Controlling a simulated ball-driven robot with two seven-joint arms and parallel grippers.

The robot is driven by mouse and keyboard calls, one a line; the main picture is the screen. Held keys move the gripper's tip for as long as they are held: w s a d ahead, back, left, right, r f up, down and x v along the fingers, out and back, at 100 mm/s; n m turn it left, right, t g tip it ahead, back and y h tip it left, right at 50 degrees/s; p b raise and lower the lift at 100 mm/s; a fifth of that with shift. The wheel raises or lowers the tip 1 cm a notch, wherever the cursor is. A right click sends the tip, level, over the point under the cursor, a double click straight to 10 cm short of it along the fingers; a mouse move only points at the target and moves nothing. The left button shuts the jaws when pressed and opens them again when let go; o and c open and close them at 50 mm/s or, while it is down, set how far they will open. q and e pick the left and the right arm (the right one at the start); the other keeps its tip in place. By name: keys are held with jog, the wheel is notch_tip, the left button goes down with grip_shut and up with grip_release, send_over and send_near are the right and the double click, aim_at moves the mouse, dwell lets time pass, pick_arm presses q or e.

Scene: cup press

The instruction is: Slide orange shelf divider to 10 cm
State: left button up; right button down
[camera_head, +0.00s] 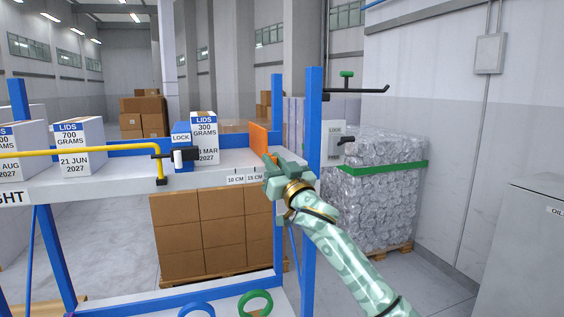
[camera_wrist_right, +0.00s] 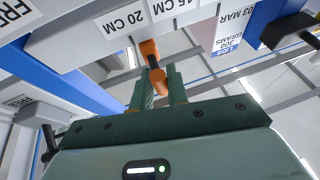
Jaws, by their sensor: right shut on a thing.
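The orange shelf divider (camera_head: 259,138) stands upright on the white shelf (camera_head: 100,182), towards its right end. My right gripper (camera_head: 270,164) reaches in from the lower right and is shut on the divider's front end at the shelf's front edge. In the right wrist view the orange front part (camera_wrist_right: 151,55) lies between my right fingers (camera_wrist_right: 162,88). There it lines up near the gap between the 20 CM label (camera_wrist_right: 122,20) and the 15 CM label (camera_wrist_right: 183,7). In the head view the 10 CM label (camera_head: 235,180) is left of my gripper. My left gripper is not in view.
A white LIDS 300 grams box (camera_head: 204,145) stands left of the divider, with clear shelf between. A blue lock post (camera_head: 182,135) and a yellow bar (camera_head: 80,150) are further left. A blue upright (camera_head: 313,110) rises close right of my gripper.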

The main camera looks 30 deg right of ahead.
jog(key=a, duration=0.2)
jog(key=w+a, duration=0.1)
jog(key=a, duration=0.2)
jog(key=w+a, duration=0.1)
jog(key=a, duration=0.2)
jog(key=shift+a, duration=0.1)
jog(key=c, duration=1.4)
grip_release()
jog(key=shift+s+f, duration=0.2)
jog(key=shift+s, duration=0.1)
jog(key=b+v, duration=0.3)
jog(key=v, duration=1.2)
jog(key=shift+s, duration=0.35)
